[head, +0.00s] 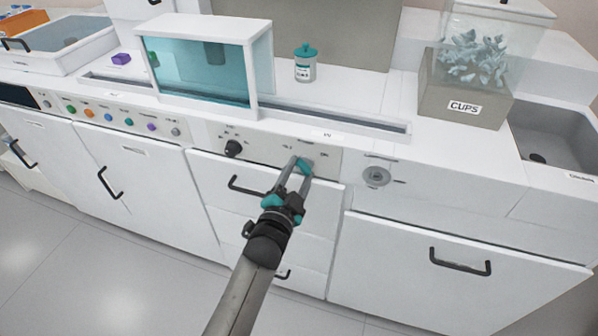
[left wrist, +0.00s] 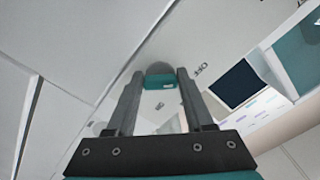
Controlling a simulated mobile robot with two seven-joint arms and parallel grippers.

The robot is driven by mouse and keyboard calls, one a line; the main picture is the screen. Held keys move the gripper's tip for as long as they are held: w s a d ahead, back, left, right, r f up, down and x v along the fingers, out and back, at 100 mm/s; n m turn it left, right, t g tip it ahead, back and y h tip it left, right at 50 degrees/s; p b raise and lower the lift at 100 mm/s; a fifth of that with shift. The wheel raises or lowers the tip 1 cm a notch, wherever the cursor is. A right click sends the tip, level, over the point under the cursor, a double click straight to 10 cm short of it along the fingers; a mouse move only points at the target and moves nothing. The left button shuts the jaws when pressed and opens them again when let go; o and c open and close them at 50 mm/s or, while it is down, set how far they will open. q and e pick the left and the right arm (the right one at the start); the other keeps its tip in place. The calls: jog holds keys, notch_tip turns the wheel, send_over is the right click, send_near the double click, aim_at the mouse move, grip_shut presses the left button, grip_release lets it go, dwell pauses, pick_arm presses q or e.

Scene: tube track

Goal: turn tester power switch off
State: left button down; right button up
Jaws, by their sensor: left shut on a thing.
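The tester panel (head: 262,146) is a grey strip on the counter front, with a black knob (head: 233,148) at its left. The power switch (head: 304,165) is a small teal lever at the panel's right part, under small lettering. My left gripper (head: 301,166) reaches up to it and is shut on it. In the left wrist view the teal switch (left wrist: 159,82) sits between the two fingertips of my left gripper (left wrist: 160,76), and small lettering shows beside it. The fingers partly hide the switch's base and I cannot read its position. My right gripper is not in view.
A round lock-like fitting (head: 376,177) is right of the panel. Above stand a glass-fronted box (head: 262,60) on a rail, a teal-lidded jar (head: 305,66) and a CUPS bin (head: 440,96). Drawers and doors with black handles (head: 460,268) lie below. A sink (head: 560,135) is at right.

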pick_arm(q)
jog(key=shift+c, duration=1.4)
grip_release()
